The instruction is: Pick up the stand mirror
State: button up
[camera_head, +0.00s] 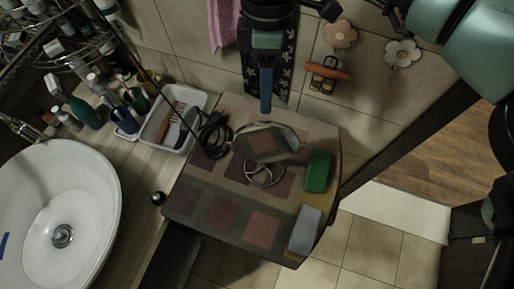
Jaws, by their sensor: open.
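The stand mirror (268,142) stands on a small table covered with a checked cloth (222,212). Its round, tilted mirror face reflects the cloth, and its round wire base (265,174) shows below the face. My gripper (265,104) reaches down from the top middle, with a blue finger above and just behind the mirror in the picture. It is open and holds nothing. The fingers appear nearly edge-on, so the gap between them is hard to see. I cannot tell the exact height of the fingers over the mirror.
A black coiled cable (214,134) lies close left of the mirror. A green block (318,171) and a grey block (305,230) lie to its right. A white basket (159,113) with brushes and a white sink (85,205) are at left. The cloth's front left is clear.

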aim_at(266, 133)
jog(key=p+x, duration=0.2)
jog(key=x, duration=0.4)
jog(key=shift+s+a+f, duration=0.1)
jog(key=shift+a+f, duration=0.05)
jog(key=shift+f, duration=0.05)
jog(key=p+x, duration=0.2)
jog(key=x, duration=0.1)
jog(key=p+x, duration=0.1)
jog(key=shift+s+d+f, duration=0.2)
jog(key=shift+s+d, duration=0.05)
jog(key=shift+f, duration=0.5)
grip_shut()
jog(key=shift+r, duration=0.1)
dwell(0.4)
